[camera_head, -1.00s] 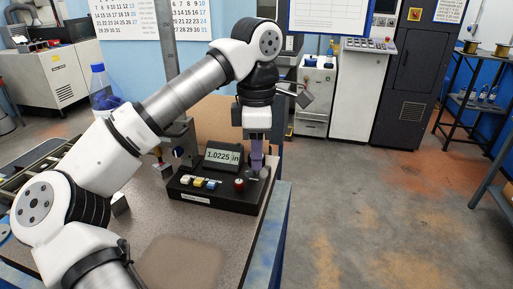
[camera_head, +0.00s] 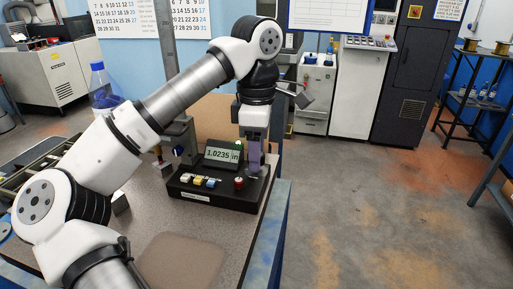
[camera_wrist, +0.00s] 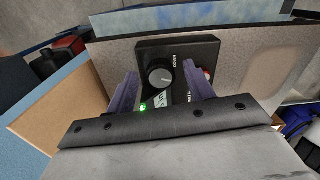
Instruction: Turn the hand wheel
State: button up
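The hand wheel is most likely the round grey knob (camera_wrist: 160,78) with a white mark, on a black control box (camera_wrist: 203,46) in the wrist view. My gripper (camera_wrist: 160,69) has its two purple fingers on either side of the knob, with a visible gap on each side. It looks open and holds nothing. In the head view my gripper (camera_head: 255,166) points down over the right end of the box (camera_head: 222,197); the knob there is mostly hidden by the fingers. The box's display (camera_head: 223,154) reads 1.0235 in.
Next to the knob are a red button (camera_head: 239,183) and white, yellow and blue keys (camera_head: 198,181). A post (camera_head: 166,60) and a blue-capped bottle (camera_head: 101,88) stand to the left. The bench front (camera_head: 180,262) is clear. Open floor (camera_head: 370,220) lies to the right.

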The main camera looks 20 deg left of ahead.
notch_tip(320, 180, up, 14)
jog(key=p, duration=0.2)
dwell(0.6)
jog(key=shift+w+f, duration=0.1)
jog(key=shift+f, duration=0.05)
